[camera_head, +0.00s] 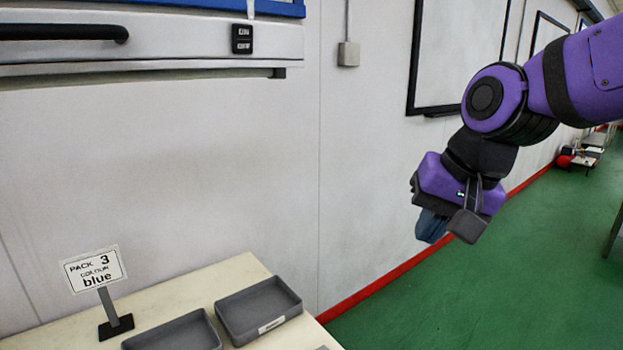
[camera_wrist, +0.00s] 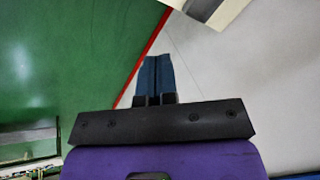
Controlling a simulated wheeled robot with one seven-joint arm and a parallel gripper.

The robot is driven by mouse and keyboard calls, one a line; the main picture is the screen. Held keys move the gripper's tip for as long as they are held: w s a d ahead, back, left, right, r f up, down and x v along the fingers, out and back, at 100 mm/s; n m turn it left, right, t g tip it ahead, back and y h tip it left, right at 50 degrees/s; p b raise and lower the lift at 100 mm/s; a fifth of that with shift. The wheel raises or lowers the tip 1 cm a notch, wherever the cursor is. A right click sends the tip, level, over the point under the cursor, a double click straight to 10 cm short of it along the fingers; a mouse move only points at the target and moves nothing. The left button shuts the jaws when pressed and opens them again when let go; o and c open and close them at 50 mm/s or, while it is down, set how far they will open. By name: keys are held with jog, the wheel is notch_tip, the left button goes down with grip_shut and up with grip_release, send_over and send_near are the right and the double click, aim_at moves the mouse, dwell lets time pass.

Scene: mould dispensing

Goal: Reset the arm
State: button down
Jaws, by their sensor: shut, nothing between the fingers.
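My gripper (camera_head: 432,227) is in the right half of the head view, on the end of my purple and black arm. It hangs in the air to the right of the table and in front of the white wall. Its dark blue fingers are together and empty, and they point down. In the wrist view the closed fingers (camera_wrist: 155,77) show side by side at the centre, with the green floor and the wall beyond them.
A pale table (camera_head: 240,271) at the lower left carries two grey trays, one (camera_head: 258,308) nearer the right. A sign (camera_head: 94,270) on it reads "PACK 3 COLOUR blue". A white cabinet with a black handle (camera_head: 64,32) is above. Green floor (camera_head: 530,270) is open at right.

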jog(key=s+d+r+n+t+h, duration=0.1)
jog(key=s+d, duration=0.3)
jog(key=d, duration=0.3)
jog(key=s+d+n+t+h, duration=0.1)
jog(key=s+d+h, duration=0.1)
jog(key=s+d, duration=0.3)
jog(key=shift+d+r, duration=0.35)
jog(key=shift+d, duration=0.9)
jog(key=shift+s, duration=0.1)
